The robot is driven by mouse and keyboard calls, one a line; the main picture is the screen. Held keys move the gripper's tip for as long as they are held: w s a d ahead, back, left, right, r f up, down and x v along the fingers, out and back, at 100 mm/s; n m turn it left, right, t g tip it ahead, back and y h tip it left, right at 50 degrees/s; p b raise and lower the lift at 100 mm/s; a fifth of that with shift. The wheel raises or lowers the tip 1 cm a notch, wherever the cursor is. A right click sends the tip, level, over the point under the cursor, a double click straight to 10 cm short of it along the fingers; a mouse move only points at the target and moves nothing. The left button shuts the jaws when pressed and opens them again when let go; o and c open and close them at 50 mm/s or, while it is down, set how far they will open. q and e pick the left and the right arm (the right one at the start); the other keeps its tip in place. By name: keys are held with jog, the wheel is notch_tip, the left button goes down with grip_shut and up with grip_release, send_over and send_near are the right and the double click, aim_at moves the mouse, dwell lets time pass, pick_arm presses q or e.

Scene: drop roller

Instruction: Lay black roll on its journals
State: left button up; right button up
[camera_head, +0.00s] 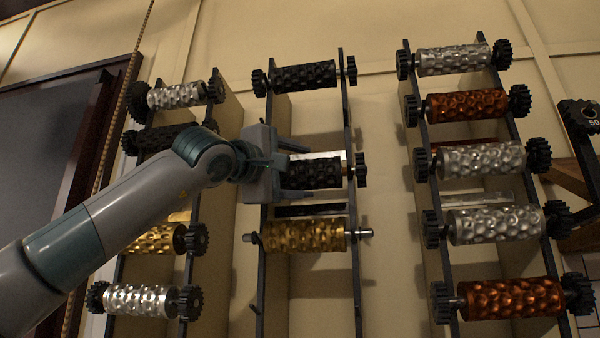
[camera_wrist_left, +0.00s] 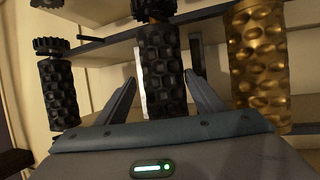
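A black dimpled roll (camera_head: 322,174) lies across the middle rack, with a black gear (camera_head: 361,169) at its right end. My left gripper (camera_head: 298,172) is at this roll's left part, one finger above it and one below. In the left wrist view the same black roll (camera_wrist_left: 163,62) stands between the two spread fingers (camera_wrist_left: 161,88), with gaps visible on both sides. The gripper hides the roll's left end in the head view. I cannot tell whether its journals touch the rack's supports. My right gripper is not in view.
The middle rack (camera_head: 352,200) also holds another black roll (camera_head: 304,76) above and a gold roll (camera_head: 305,236) below, close to the lower finger. The left rack and right rack (camera_head: 432,190) carry several silver, copper, black and gold rolls. The middle rack is bare below the gold roll.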

pick_arm(q)
jog(key=shift+f, duration=0.25)
jog(key=shift+s+a+f+b, duration=0.1)
jog(key=shift+s+a+b, duration=0.1)
jog(key=shift+b, duration=0.2)
jog(key=b+v, duration=0.8)
jog(key=v, duration=0.8)
jog(key=shift+s+a, duration=0.25)
jog(key=shift+s, duration=0.1)
jog(key=shift+r, duration=0.25)
